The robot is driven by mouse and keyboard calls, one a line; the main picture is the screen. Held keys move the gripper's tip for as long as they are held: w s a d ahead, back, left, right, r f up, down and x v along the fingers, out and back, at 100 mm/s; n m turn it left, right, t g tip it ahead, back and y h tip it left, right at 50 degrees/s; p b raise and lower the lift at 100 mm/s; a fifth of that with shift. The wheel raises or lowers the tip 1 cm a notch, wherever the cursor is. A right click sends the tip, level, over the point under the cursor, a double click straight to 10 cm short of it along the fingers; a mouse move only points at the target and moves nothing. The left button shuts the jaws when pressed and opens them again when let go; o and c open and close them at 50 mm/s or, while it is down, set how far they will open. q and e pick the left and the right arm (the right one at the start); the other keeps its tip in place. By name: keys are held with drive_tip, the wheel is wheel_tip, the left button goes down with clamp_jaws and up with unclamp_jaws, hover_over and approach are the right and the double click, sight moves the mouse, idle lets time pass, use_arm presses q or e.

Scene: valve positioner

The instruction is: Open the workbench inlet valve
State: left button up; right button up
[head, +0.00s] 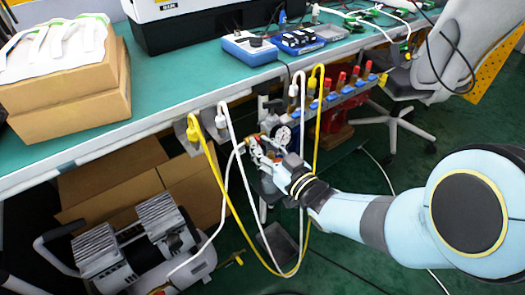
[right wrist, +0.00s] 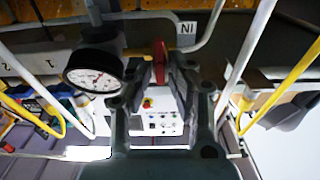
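The inlet valve's red handle (right wrist: 160,62) shows upright in the right wrist view, beside a tag (right wrist: 187,28) reading "IN" upside down. A round pressure gauge (right wrist: 93,71) is left of it, and also shows in the head view (head: 283,135). My right gripper (right wrist: 160,78) has its fingers apart, one on each side of the red handle; I see no clear contact. In the head view my right gripper (head: 262,150) is at the fittings under the bench edge, and the handle is hard to make out there. My left gripper is not in view.
White and yellow hoses (head: 228,190) loop down close to my right gripper. A row of red-topped valves (head: 341,82) is to the right. The green workbench (head: 180,85) is above, with cardboard boxes (head: 120,178) and a compressor (head: 140,245) below. A chair (head: 440,70) stands at the right.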

clamp_jaws()
drive_tip(key=shift+m, duration=0.3)
drive_tip(key=m, duration=1)
drive_tip(key=d+f+m+b, duration=0.1)
drive_tip(key=m, duration=0.4)
drive_tip(key=shift+w+f+m, duration=0.1)
drive_tip(key=shift+w+m, duration=0.2)
drive_tip(key=shift+m, duration=0.1)
idle(0.4)
